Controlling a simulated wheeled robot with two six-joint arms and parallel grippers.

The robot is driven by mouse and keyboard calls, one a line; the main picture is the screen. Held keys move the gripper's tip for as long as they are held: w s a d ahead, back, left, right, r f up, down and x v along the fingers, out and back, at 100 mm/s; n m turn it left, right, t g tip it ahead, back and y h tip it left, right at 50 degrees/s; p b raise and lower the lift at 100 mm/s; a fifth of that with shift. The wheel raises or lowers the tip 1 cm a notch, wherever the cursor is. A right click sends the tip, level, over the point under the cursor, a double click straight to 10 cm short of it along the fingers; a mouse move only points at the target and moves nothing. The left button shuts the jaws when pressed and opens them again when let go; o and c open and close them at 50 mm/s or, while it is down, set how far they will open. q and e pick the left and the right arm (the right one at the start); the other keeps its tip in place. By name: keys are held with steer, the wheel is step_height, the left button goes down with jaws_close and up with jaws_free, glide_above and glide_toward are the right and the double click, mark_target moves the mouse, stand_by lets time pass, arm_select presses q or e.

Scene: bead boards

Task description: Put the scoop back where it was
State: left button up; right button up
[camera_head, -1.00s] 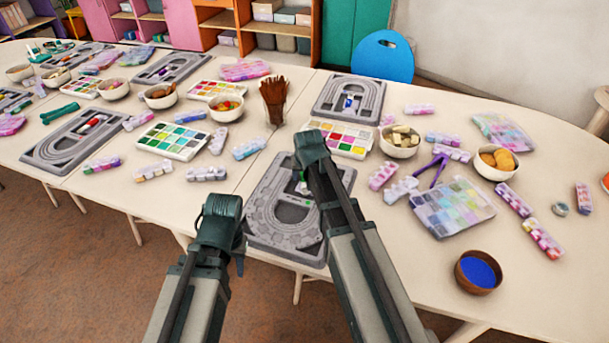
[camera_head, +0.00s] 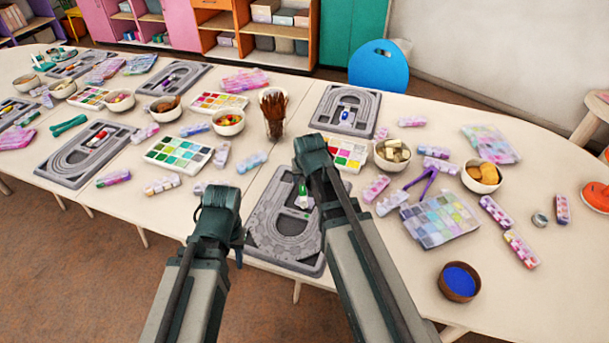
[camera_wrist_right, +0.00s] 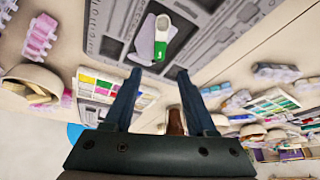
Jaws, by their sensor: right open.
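The scoop (camera_wrist_right: 160,38), white with a green part, lies on the near grey bead board (camera_head: 262,232). In the head view only a small green and white piece of the scoop (camera_head: 303,196) shows below my right gripper. My right gripper (camera_wrist_right: 159,75) is open and empty, with the scoop just beyond its fingertips in the wrist view. The right gripper (camera_head: 306,178) hangs over the board's far part in the head view and hides some of it. My left gripper (camera_head: 236,255) is at the board's left edge; its finger opening does not show clearly.
A glass of brown sticks (camera_head: 274,118), a bead tray (camera_head: 345,163) and a white bowl (camera_head: 391,163) stand beyond the board. A brown bowl with blue contents (camera_head: 459,292) stands at the front right. The right front of the table has free room.

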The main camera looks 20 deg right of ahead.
steer(key=s+a+f+n+g, duration=0.1)
steer(key=s+a+n+g, duration=0.1)
steer(key=s+a, duration=0.4)
steer(key=s+a+f+n+g, duration=0.1)
steer(key=s+a+n+g, duration=0.2)
steer(key=s, duration=1.1)
steer(key=a+n, duration=0.1)
steer(key=a, duration=0.2)
steer(key=shift+a+h, duration=0.3)
steer(key=shift+a, duration=0.1)
steer(key=shift+r, duration=0.25)
